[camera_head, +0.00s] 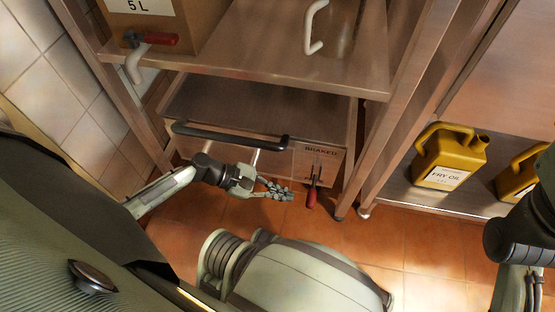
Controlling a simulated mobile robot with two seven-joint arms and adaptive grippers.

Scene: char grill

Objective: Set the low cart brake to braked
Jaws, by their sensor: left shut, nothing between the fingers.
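The low cart (260,105) stands under the shelf, with a dark push bar (230,137) along its front. Its brake lever has a red handle (311,198) that hangs down at the cart's front right, below a plate marked "BRAKED" (321,150). My left gripper (290,195) is shut and empty, just left of the red handle, with a small gap apparent between them. I cannot tell whether they touch. My right arm shows at the right edge, but its fingers are not in view.
A shelf (255,65) overhangs the cart and carries a box marked "5 L" (185,30) with a red-handled tap (150,39). Shelf posts (372,170) stand right of the lever. Yellow fry oil jugs (450,155) sit at the right. Tiled floor (410,255) is open in front.

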